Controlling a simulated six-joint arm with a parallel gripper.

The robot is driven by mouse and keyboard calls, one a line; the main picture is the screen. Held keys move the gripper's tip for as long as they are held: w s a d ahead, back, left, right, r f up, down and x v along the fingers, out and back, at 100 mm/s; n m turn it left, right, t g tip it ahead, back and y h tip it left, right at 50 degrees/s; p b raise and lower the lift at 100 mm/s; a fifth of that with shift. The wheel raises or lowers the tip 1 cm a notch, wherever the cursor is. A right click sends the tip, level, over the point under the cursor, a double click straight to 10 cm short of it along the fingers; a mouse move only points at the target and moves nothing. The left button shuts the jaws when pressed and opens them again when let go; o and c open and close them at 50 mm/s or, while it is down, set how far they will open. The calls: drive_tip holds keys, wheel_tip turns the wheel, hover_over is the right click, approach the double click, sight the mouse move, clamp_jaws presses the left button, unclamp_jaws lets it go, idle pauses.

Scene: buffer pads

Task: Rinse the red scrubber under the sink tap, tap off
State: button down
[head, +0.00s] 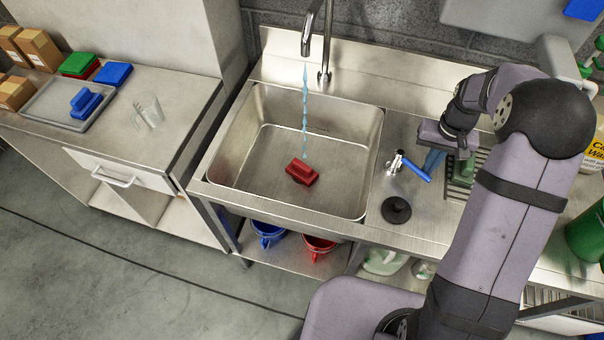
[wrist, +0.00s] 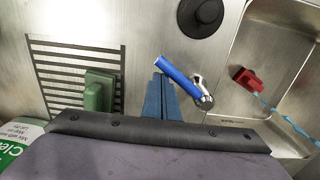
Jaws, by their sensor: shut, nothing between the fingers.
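The red scrubber (head: 302,171) lies on the floor of the steel sink (head: 245,178); it also shows in the wrist view (wrist: 246,78). A blue stream of water (head: 305,100) falls from the tap spout (head: 306,42) towards the scrubber, so the tap is running. The tap's blue lever (head: 416,169) stands on the counter right of the sink. My gripper (head: 432,165) is shut and empty, close to the lever's right side. In the wrist view its blue fingers (wrist: 160,97) lie together just left of the lever (wrist: 177,74); whether they touch it I cannot tell.
A black round stopper (head: 396,210) lies in front of the lever. A green scrubber (wrist: 98,90) rests on the slotted drain rack (wrist: 55,70), beside my gripper. The left counter holds a tray (head: 50,100) with a blue scrubber, and a clear glass (head: 148,110).

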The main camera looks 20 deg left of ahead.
drive_tip(key=shift+s+a, duration=0.25)
drive_tip(key=shift+s, duration=0.3)
drive_tip(key=shift+s+a, duration=0.25)
drive_tip(key=shift+s, duration=0.3)
drive_tip(key=shift+s+a, duration=0.8)
drive_tip(key=shift+s, duration=0.05)
drive_tip(key=shift+s+a, duration=0.35)
drive_tip(key=shift+a, duration=0.2)
drive_tip(key=shift+s+a, duration=0.3)
drive_tip(key=shift+a, duration=0.2)
